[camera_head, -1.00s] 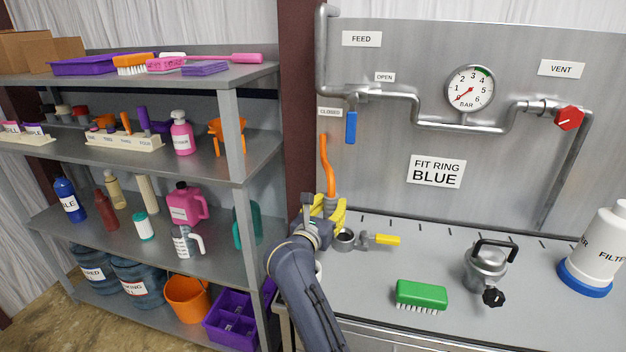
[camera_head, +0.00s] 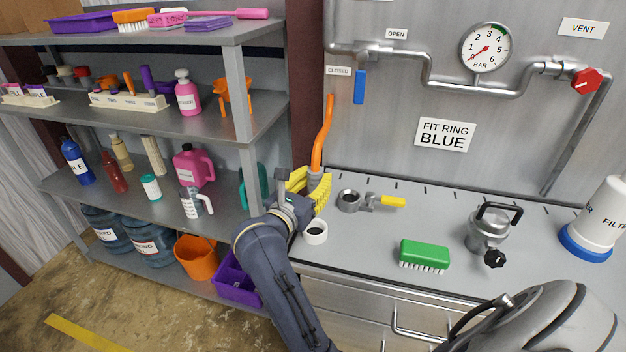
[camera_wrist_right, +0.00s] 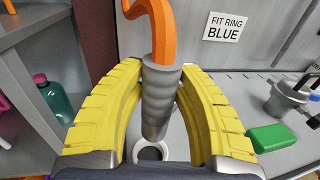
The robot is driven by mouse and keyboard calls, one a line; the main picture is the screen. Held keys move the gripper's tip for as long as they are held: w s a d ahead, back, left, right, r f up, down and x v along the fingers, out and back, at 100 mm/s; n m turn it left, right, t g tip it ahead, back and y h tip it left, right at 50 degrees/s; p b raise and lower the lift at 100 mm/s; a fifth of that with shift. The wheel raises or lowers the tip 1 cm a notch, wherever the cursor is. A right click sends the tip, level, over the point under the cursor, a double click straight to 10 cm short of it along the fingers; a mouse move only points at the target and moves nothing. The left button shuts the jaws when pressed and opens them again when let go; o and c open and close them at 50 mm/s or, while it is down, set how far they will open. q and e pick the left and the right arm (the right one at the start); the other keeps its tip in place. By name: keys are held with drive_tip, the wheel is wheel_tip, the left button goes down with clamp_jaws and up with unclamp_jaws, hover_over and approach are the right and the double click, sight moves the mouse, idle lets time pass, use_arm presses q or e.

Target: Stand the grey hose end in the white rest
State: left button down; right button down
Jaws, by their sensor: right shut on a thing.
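My right gripper (camera_head: 310,190), with yellow ribbed fingers, is shut on the grey hose end (camera_wrist_right: 160,98). The orange hose (camera_head: 322,135) rises from the top of that end, which also shows between the fingers in the head view (camera_head: 315,170). The hose end is near upright in the wrist view, tilted slightly. The white rest (camera_head: 315,232), a short open ring, stands at the bench's left front, just below the gripper. In the wrist view the rest (camera_wrist_right: 151,152) shows just beyond the hose end's lower tip; the gap between them is hard to judge. My left gripper is out of view.
A grey ring fitting with a yellow-handled valve (camera_head: 392,202) lies just right of the gripper. A green brush (camera_head: 424,254) and a metal pot (camera_head: 488,232) stand farther right. The loaded shelf unit (camera_head: 245,130) is close on the left. The bench between valve and brush is clear.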

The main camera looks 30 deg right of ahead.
drive_tip(key=shift+f, duration=2.8)
drive_tip(key=shift+f, duration=2.1)
drive_tip(key=c, duration=0.9)
unclamp_jaws()
wheel_tip(320, 180, up, 10)
drive_tip(key=shift+f, duration=0.1)
